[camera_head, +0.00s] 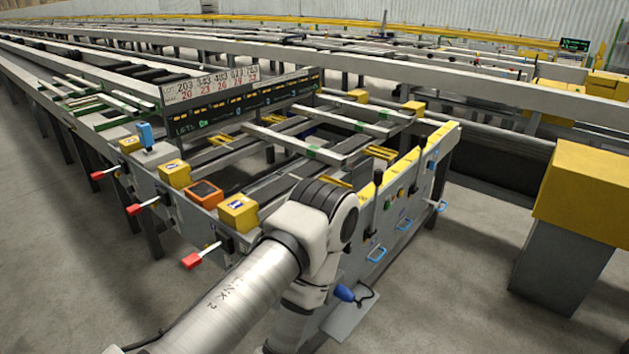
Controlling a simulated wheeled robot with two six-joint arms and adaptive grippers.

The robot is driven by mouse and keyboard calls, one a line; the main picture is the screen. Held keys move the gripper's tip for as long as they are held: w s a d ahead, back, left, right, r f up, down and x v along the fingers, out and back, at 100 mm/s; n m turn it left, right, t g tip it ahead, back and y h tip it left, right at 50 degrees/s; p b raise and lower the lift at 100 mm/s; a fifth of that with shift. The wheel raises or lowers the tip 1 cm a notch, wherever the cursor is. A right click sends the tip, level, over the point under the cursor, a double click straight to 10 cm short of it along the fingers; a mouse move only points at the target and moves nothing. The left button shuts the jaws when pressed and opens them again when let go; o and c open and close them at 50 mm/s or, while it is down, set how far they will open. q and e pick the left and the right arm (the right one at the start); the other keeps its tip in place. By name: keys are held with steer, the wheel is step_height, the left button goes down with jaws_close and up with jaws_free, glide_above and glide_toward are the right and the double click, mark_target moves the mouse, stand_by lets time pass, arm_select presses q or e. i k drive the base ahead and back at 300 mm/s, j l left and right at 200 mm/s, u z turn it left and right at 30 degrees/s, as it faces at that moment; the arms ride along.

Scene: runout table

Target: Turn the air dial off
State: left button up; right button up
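No part is clearly readable as the air dial, and my arm hides some of the runout table's near corner. Red-handled levers (192,261) stick out from the table's left end panel. Blue handles (377,254) line its right side panel, along with black levers (388,188) and small coloured buttons. A blue piece with a dark cable (345,292) shows low beside my arm. One of my arms rises from the bottom edge, bends at a dark elbow in front of the corner and drops back down. Neither gripper shows.
Yellow boxes (239,213) and an orange-framed box (203,193) sit on the end panel's top. A large yellow-topped grey cabinet (557,268) stands at the right. Bare concrete floor (457,290) lies between it and the table, and more is free at the left.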

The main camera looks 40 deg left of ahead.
mark_target(430, 165)
steer(key=i+l+u, duration=0.3)
steer(key=i+l, duration=0.85)
steer(key=i, duration=0.3)
steer(key=i+l+u, duration=0.3)
steer(key=i+l, duration=1)
steer(key=l, duration=0.15)
